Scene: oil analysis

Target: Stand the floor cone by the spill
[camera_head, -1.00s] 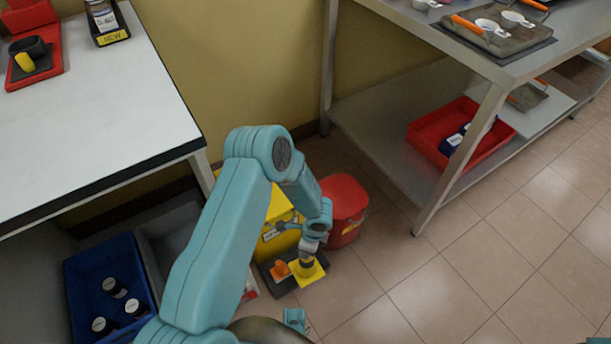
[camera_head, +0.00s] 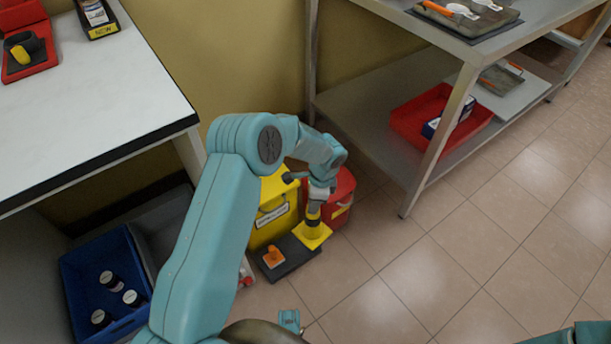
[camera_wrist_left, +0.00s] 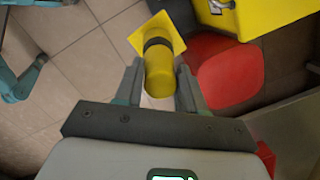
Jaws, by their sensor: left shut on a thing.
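The yellow floor cone (camera_head: 313,232) has a black band and a square base. My left gripper (camera_head: 318,192) is shut on its upper part, from above. In the head view, the cone's base overlaps the far right corner of a black tray (camera_head: 290,268), and the cone seems raised above it. In the left wrist view, the cone (camera_wrist_left: 162,70) sits between the fingers of my left gripper (camera_wrist_left: 160,90), with floor tiles behind it. I see no clear spill.
An orange piece (camera_head: 273,257) stands on the black tray. A yellow bin (camera_head: 268,222) and a red bin (camera_head: 345,190) are close behind the cone. A steel shelf table (camera_head: 440,130) stands right of them. A blue crate (camera_head: 75,275) holds bottles. Tiled floor at right is clear.

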